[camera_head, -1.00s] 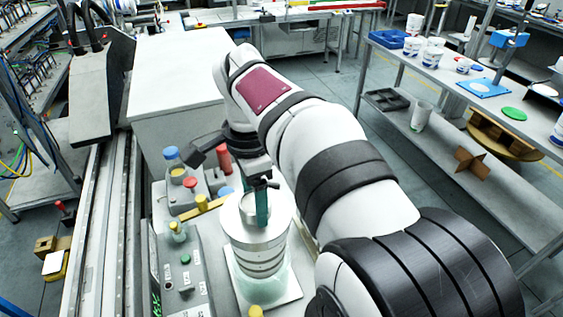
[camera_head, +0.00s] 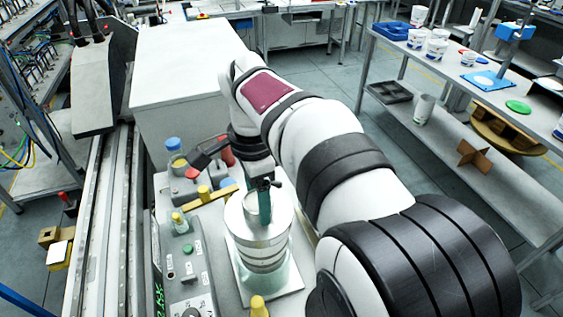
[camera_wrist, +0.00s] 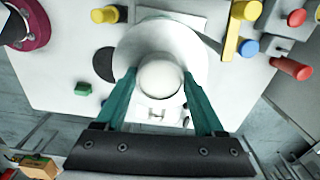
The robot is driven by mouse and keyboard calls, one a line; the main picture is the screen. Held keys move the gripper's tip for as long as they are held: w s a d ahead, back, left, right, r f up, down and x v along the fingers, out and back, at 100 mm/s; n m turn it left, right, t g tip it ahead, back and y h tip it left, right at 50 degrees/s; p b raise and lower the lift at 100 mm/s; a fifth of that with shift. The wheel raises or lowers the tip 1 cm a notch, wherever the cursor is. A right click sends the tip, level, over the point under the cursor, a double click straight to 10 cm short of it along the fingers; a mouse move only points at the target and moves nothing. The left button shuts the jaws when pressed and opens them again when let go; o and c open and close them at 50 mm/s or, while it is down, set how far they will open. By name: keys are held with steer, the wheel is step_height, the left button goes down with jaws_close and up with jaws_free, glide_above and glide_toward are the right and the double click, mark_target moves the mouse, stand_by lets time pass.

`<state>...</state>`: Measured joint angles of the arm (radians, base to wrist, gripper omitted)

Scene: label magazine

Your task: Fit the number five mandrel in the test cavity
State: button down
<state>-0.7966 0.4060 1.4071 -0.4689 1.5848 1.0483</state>
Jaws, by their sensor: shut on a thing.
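My gripper (camera_wrist: 160,84) has two green fingers, shut on a pale, round-topped piece (camera_wrist: 160,78), apparently the mandrel; no number on it is readable. In the head view my gripper (camera_head: 264,205) is over the silver, ringed cylinder (camera_head: 262,250), with the pale mandrel (camera_head: 250,207) standing upright at its top. The cylinder's wide round top (camera_wrist: 188,45) lies around and below the mandrel in the wrist view. It seems to be the test cavity's body. The opening is hidden by the mandrel and fingers, so I cannot tell how deep the mandrel sits.
Behind the cylinder stand a blue-capped piece (camera_head: 173,145), red pieces and a yellow bar (camera_head: 212,194). A control panel with a green button (camera_head: 187,249) is at the left. A yellow peg (camera_head: 258,308) is close in front. A laden shelf stands at the right.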

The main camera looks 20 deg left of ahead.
step_height(320, 180, down, 8)
steer(key=shift+r, duration=0.2)
stand_by(2.8)
jaws_free()
steer(key=shift+f, duration=0.1)
step_height(320, 180, up, 16)
steer(key=shift+f, duration=0.1)
steer(key=shift+d, duration=0.1)
stand_by(0.4)
steer(key=s+d+f+n+y, duration=0.15)
steer(key=s+d, duration=0.25)
steer(key=d, duration=0.7)
steer(key=s+d+f+h, duration=0.1)
steer(key=s+d+f, duration=0.2)
steer(key=d, duration=0.8)
steer(key=s+d+f+n+y, duration=0.1)
steer(key=s+d+f, duration=0.3)
steer(key=s+f, duration=0.3)
steer(key=s, duration=0.3)
steer(key=shift+d+f, duration=0.4)
